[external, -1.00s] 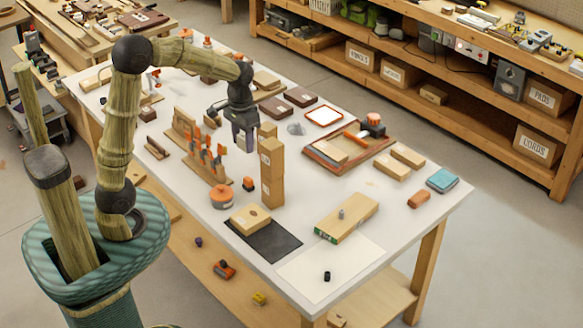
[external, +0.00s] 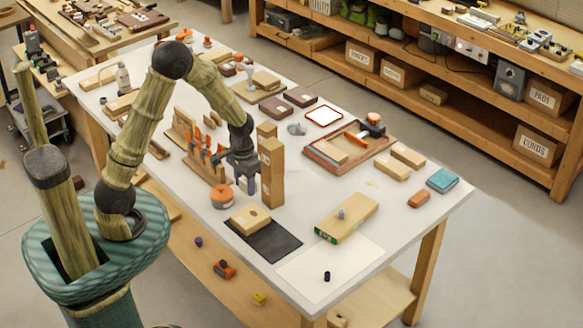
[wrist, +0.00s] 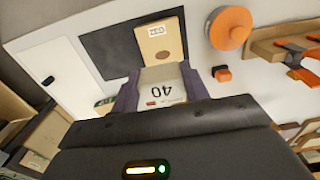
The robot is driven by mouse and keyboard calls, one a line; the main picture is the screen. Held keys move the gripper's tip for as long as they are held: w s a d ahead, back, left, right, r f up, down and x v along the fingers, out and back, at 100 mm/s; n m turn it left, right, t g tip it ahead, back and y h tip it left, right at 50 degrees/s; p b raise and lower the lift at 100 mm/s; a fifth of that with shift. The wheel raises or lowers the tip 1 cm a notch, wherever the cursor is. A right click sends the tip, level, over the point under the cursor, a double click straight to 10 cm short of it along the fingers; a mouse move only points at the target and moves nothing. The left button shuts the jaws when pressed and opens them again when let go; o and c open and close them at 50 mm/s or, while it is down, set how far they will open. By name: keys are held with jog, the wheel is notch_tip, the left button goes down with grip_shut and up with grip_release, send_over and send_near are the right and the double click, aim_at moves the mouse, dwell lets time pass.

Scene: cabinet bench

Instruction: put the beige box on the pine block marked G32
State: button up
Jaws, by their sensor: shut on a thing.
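My gripper (external: 244,182) is low over the bench, left of a tall wooden block, with its fingers pointing down. In the wrist view, its dark purple fingers (wrist: 160,90) are shut on both sides of a beige box (wrist: 163,75) marked 40. In the external view I cannot make out the box; the gripper hides it. A flat pine block (external: 250,218) with a hole lies on a black mat (external: 275,241), in front of the gripper. In the wrist view, this block (wrist: 160,47) has an upside-down label that seems to read G32. The held box overlaps its near edge in that view.
Tall wooden blocks (external: 271,175) stand close right of my gripper. An orange round thing (external: 222,196) and a rack with orange-handled tools (external: 202,152) are to its left. A long wooden block (external: 346,218) and white sheet (external: 330,268) lie front right.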

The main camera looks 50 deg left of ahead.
aim_at(245, 192)
notch_tip(245, 192, down, 6)
jog(key=shift+r, duration=0.1)
dwell(0.4)
jog(key=shift+f, duration=2.05)
jog(key=shift+f, duration=0.2)
jog(key=o, duration=1)
jog(key=shift+r, duration=0.1)
